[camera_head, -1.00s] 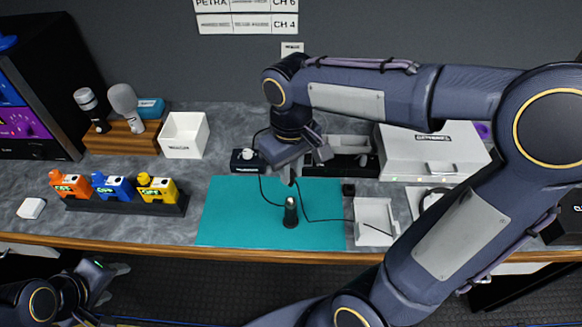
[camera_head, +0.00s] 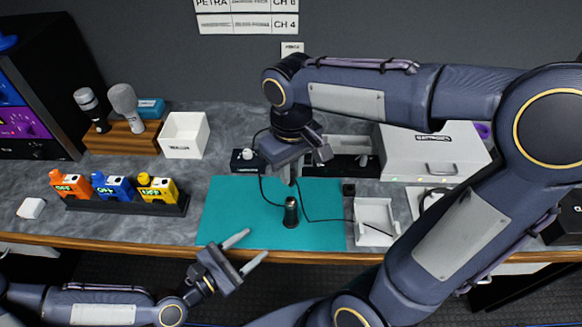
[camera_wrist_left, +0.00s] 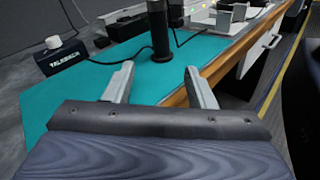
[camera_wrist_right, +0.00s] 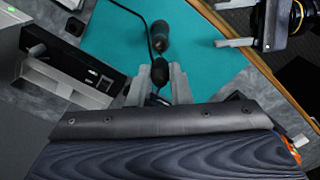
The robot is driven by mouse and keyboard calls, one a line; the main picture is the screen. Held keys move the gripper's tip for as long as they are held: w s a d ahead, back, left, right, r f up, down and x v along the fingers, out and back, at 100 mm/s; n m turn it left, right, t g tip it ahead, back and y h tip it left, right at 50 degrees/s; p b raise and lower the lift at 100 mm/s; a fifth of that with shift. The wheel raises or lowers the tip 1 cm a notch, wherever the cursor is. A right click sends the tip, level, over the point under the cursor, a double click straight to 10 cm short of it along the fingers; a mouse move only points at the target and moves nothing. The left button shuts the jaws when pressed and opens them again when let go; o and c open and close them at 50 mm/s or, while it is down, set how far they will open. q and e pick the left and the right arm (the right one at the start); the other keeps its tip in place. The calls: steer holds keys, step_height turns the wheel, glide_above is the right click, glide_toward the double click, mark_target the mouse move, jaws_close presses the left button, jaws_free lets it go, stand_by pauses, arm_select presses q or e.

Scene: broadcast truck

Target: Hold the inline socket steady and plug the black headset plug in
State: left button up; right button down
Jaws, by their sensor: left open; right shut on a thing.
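The black inline socket (camera_head: 291,213) stands upright on the teal mat (camera_head: 226,219). It also shows in the left wrist view (camera_wrist_left: 161,40) and the right wrist view (camera_wrist_right: 160,36). My right gripper (camera_head: 290,172) is just above the socket, shut on the black headset plug (camera_wrist_right: 159,72); the plug's tip is hard to make out, and I cannot tell whether it touches the socket. My left gripper (camera_head: 246,250) is open and empty at the mat's front edge, left of and nearer than the socket. Its fingers point towards the socket.
A black box with a white knob (camera_head: 244,162) stands behind the mat, with thin black cables across the mat. A white tray (camera_head: 374,220) lies right of it. A rack of coloured packs (camera_head: 122,203) stands left. The wooden front edge (camera_head: 110,248) is near my left gripper.

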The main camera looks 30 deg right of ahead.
mark_target(286, 216)
arm_select(q)
steer(key=shift+d+r+n+t+h, duration=0.2)
steer(key=shift+d+n, duration=0.1)
steer(key=shift+n, duration=0.25)
steer(key=shift+d+r+n+t+h, duration=0.2)
steer(key=shift+d+n, duration=0.1)
steer(key=shift+n, duration=0.25)
steer(key=shift+d+f+n, duration=0.15)
steer(key=shift+d+n, duration=0.05)
steer(key=shift+n, duration=0.1)
steer(key=x, duration=1.1)
steer(key=shift+w+d+f, duration=0.1)
steer(key=shift+w+d, duration=0.05)
steer(key=shift+d, duration=0.2)
steer(key=shift+c, duration=0.4)
steer(key=c, duration=1)
steer(key=shift+o, duration=0.2)
